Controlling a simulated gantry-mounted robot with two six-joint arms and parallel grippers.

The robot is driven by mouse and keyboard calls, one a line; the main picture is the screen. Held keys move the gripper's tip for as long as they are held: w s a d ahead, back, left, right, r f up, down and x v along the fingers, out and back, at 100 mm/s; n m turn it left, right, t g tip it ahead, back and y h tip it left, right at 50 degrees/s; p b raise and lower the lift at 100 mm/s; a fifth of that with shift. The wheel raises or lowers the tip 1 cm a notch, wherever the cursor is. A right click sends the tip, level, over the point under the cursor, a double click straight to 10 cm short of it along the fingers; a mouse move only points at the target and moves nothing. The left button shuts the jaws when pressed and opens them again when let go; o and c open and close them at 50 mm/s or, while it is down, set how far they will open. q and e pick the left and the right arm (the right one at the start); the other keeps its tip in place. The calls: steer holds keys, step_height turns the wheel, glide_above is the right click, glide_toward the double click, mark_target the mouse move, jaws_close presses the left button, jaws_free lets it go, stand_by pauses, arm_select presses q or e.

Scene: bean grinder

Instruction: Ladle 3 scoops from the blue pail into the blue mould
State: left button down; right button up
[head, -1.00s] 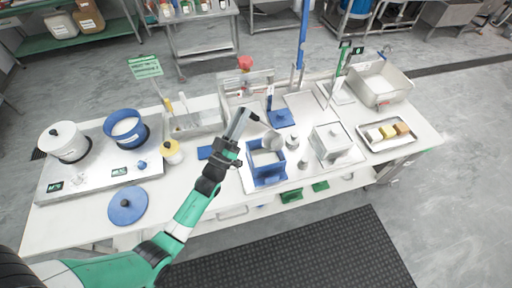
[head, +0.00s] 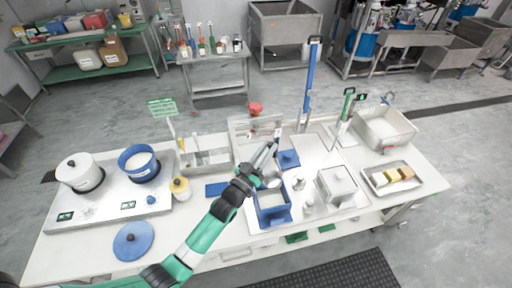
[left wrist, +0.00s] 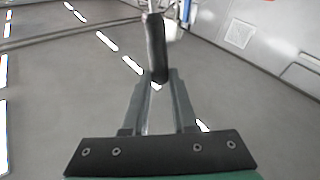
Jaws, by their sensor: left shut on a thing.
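The blue pail (head: 138,163) stands on the hot plate at the left, with pale contents. The open blue mould (head: 273,213) stands right of the table's middle, with pale material visible inside. My left gripper (head: 268,155) is above the table near the mould's back side. It is shut on the black handle of the ladle, and the handle (left wrist: 157,45) shows between the fingers in the left wrist view. The metal ladle bowl (head: 272,181) appears over the mould's back edge; its contents and exact tilt are unclear. My right gripper is out of view.
A white lidded pot (head: 78,172) shares the hot plate (head: 105,205). A blue lid (head: 133,240) lies in front. A metal box (head: 337,185) stands to the mould's right.

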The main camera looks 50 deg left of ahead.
arm_select(q)
steer(key=w+d+r+m+g+h+p, duration=0.1)
steer(key=w+d+r+m+g+p, duration=0.1)
steer(key=w, duration=0.4)
steer(key=shift+s, duration=0.15)
stand_by(0.5)
